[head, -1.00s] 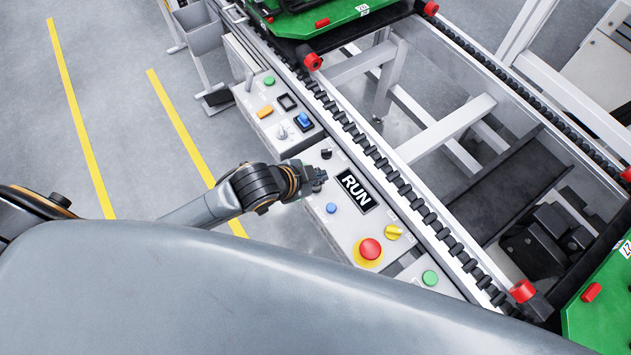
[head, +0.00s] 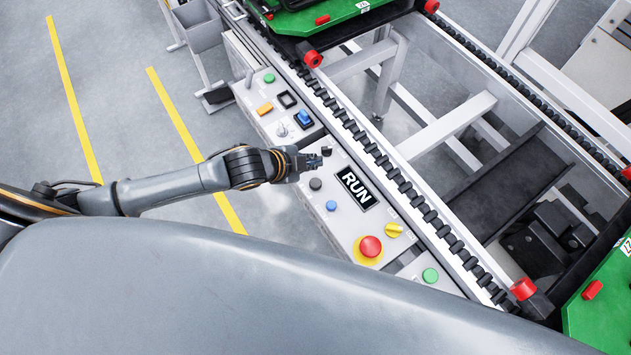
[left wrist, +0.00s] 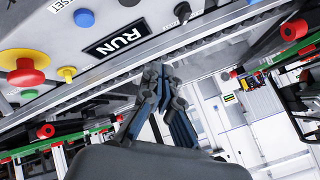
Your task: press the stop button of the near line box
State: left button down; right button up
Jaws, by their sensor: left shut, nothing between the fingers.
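The grey control box (head: 345,225) runs along the near side of the conveyor. Its display (head: 356,188) reads RUN. It carries a black button (head: 315,184), a blue button (head: 331,206), a red mushroom button (head: 370,247) on a yellow base and a yellow knob (head: 393,230). In the left wrist view, the red mushroom button (left wrist: 27,74) and the RUN display (left wrist: 117,38) show at upper left. My left gripper (head: 316,162) is shut and empty, over the box's upper end, beside a small black switch (head: 327,151). My right gripper is out of view.
A second panel (head: 262,128) with an orange button, a blue switch and a green button lies farther up. Another panel with a green button (head: 430,275) is below. The roller rail (head: 400,185) borders the box; green pallets (head: 605,310) sit at upper middle and lower right.

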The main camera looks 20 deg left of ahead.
pick_arm(q)
jog(key=b, duration=0.7)
send_over(313, 185)
notch_tip(313, 185, down, 6)
jog(key=shift+f, duration=0.1)
notch_tip(313, 185, down, 2)
jog(key=shift+b, duration=0.4)
jog(key=shift+f, duration=0.15)
dwell(0.4)
jog(key=shift+f, duration=0.4)
jog(key=shift+f, duration=0.6)
dwell(0.6)
dwell(0.3)
jog(key=shift+r+p, duration=1)
jog(key=shift+p, duration=0.05)
